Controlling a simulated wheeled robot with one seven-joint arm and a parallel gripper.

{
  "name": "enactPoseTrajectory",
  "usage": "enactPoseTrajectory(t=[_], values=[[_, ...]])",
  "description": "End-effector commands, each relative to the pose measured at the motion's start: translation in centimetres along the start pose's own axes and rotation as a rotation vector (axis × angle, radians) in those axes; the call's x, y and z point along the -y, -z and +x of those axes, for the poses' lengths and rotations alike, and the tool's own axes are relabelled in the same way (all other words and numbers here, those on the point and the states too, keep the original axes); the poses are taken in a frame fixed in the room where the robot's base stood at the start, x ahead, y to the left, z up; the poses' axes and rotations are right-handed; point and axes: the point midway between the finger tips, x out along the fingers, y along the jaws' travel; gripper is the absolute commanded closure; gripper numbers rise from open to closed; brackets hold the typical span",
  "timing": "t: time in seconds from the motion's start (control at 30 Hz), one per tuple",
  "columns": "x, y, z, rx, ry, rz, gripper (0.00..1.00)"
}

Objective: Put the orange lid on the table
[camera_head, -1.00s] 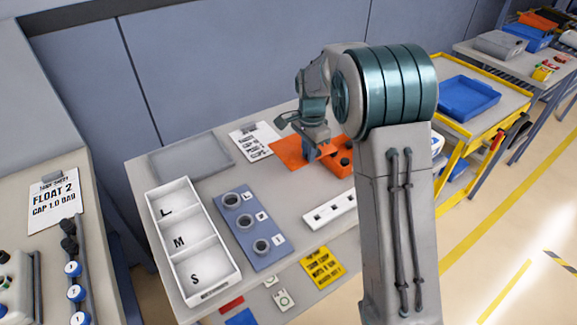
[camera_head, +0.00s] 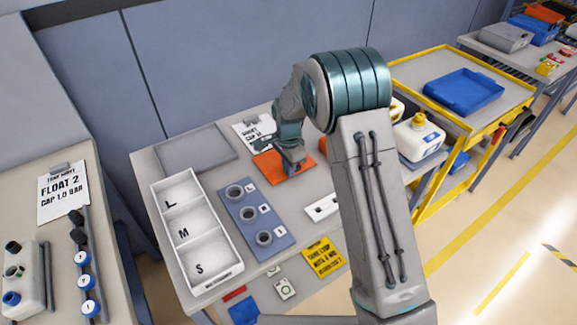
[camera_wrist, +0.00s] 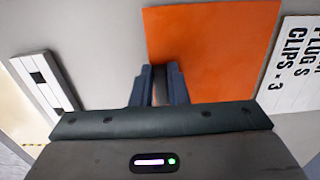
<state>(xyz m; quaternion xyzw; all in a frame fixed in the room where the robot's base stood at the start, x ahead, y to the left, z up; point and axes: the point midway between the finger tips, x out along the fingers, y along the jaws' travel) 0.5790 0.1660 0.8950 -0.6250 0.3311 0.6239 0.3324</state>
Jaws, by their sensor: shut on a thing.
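The orange lid (camera_head: 270,163) is a flat orange panel at the back middle of the grey table (camera_head: 237,177). It lies level at or just above the tabletop; I cannot tell whether it touches. My gripper (camera_head: 293,168) points down at the lid and is shut on it. In the wrist view the lid (camera_wrist: 212,50) stretches away from the fingers (camera_wrist: 160,88), which meet it near its left edge. The exact grip is partly hidden between the fingers.
A white L/M/S tray (camera_head: 190,228) and a blue-grey plate with rings (camera_head: 258,225) stand left of the lid. A clipboard (camera_head: 252,132) lies behind it. A white block (camera_head: 322,207) and a yellow card (camera_head: 322,257) lie nearer me. My arm hides the table's right part.

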Motion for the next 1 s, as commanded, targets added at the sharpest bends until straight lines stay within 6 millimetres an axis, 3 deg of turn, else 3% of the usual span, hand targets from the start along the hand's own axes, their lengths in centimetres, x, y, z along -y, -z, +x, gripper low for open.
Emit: enactPoseTrajectory(t=[0.1, 0.13, 0.2, 0.63, 1.0], values=[[0.0, 0.0, 0.4, 0.000, 0.000, 0.000, 1.00], [0.0, 0.0, 0.4, 0.000, 0.000, 0.000, 0.83], [0.0, 0.0, 0.3, 0.000, 0.000, 0.000, 0.64], [0.1, 0.0, -0.7, -0.001, 0.002, 0.000, 0.64], [0.1, 0.0, -8.3, -0.001, 0.005, -0.001, 0.64]])
